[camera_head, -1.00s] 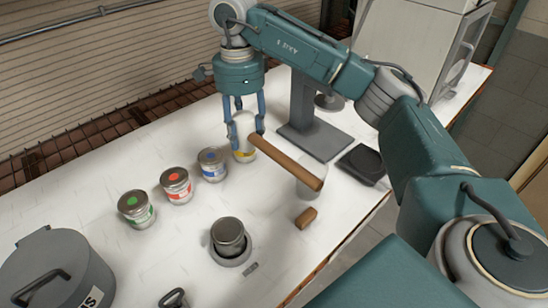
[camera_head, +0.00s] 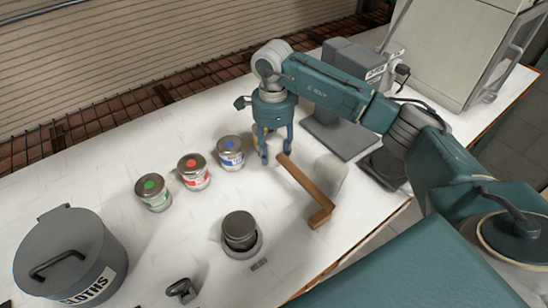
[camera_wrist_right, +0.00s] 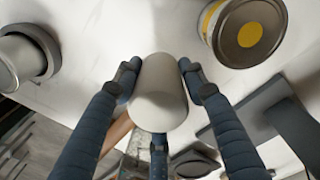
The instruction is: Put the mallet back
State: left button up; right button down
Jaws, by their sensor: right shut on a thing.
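The mallet's wooden handle (camera_head: 304,183) slants down to the right from my right gripper (camera_head: 276,150) in the head view. In the right wrist view, my right gripper (camera_wrist_right: 158,85) is shut on the mallet's pale cylindrical head (camera_wrist_right: 159,92). Part of the brown handle (camera_wrist_right: 114,134) shows beside it. The head is mostly hidden by the fingers in the head view. My left gripper is not in view.
Green, red and blue-marked cans (camera_head: 153,192) stand left of the gripper. A yellow-marked can (camera_wrist_right: 246,36) is close by. A dark can (camera_head: 239,229) sits in a round holder. A grey cloths bin (camera_head: 85,240) stands at left. A pale object (camera_head: 332,174) lies beyond the handle.

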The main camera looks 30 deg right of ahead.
jog(key=shift+f, duration=0.25)
notch_tip(320, 180, down, 3)
jog(key=shift+a+f+p, duration=0.1)
jog(key=shift+f+p, duration=0.1)
jog(key=shift+p, duration=0.45)
jog(key=shift+f, duration=0.55)
jog(key=c, duration=1)
grip_release()
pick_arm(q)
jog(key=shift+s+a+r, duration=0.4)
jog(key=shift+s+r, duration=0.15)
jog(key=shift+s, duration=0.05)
